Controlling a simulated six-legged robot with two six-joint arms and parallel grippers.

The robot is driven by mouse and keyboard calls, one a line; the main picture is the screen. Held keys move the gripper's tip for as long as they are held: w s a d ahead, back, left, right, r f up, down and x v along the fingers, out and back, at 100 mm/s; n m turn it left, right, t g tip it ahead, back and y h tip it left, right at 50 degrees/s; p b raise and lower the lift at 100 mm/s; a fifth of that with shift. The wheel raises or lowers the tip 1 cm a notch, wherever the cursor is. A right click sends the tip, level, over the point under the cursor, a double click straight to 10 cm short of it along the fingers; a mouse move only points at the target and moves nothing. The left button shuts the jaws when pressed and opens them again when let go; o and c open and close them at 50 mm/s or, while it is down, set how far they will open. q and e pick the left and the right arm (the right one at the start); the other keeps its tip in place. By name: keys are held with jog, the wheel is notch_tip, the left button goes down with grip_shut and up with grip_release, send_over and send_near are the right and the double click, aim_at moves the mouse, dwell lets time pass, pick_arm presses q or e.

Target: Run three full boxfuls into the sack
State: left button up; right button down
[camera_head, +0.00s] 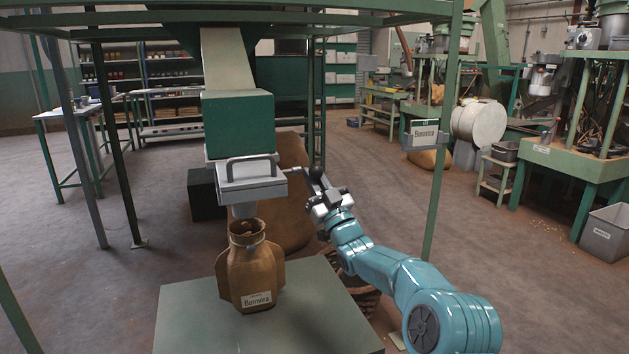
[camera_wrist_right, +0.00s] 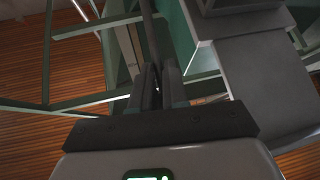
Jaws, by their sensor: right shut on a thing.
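The inside of the box is hidden. My left gripper is out of view.
Green frame posts stand left and right, with one post (camera_head: 440,170) behind my right arm. A small labelled grey bin (camera_head: 425,136) hangs by it. Larger brown sacks (camera_head: 290,190) stand behind the box. Workbenches and a grey crate (camera_head: 606,236) are at the right; open floor lies between.

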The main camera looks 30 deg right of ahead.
jog(key=shift+w+a+r+y, duration=0.1)
jog(key=shift+a+r+y, duration=0.05)
jog(key=shift+a+y, duration=0.3)
dwell(0.4)
jog(key=c, duration=0.9)
grip_release()
jog(key=shift+a+r+n, duration=0.15)
jog(key=shift+a+n, duration=0.05)
jog(key=shift+n, duration=0.1)
jog(key=shift+o, duration=0.2)
jog(key=shift+d+h, duration=0.25)
jog(key=v, duration=1.6)
jog(key=shift+f+p, duration=0.25)
jog(key=shift+p, duration=0.05)
